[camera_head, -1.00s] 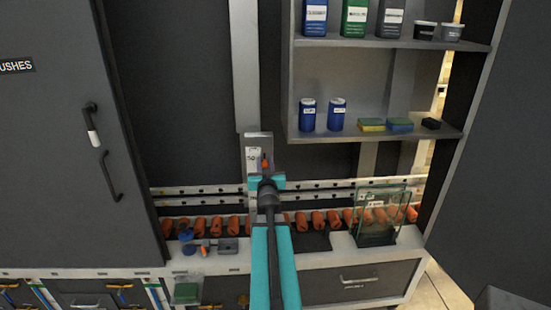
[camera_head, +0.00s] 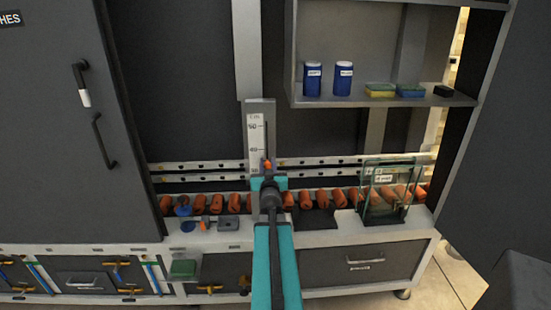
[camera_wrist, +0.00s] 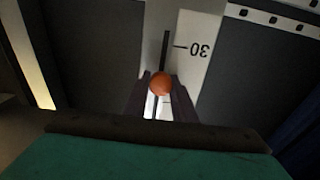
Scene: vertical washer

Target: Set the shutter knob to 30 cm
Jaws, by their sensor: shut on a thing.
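The shutter knob, a small orange ball (camera_wrist: 160,84), sits on a slot in a pale upright scale plate (camera_head: 257,110). In the head view its orange tip (camera_head: 267,165) shows just above my gripper (camera_head: 268,183), below the 40 mark. The wrist view is upside down and shows the 30 mark (camera_wrist: 200,49) ahead of the knob, so the knob appears a little above 30 on the scale. My gripper (camera_wrist: 160,98) is shut on the knob, with dark fingers on both sides of it. The gripper hides the lower scale in the head view.
A row of orange rolls (camera_head: 305,199) lies along the ledge behind my gripper. A glass box (camera_head: 388,190) stands to the right. A shelf (camera_head: 420,101) with blue jars (camera_head: 312,78) is at upper right. A dark cabinet door (camera_head: 45,150) is at left.

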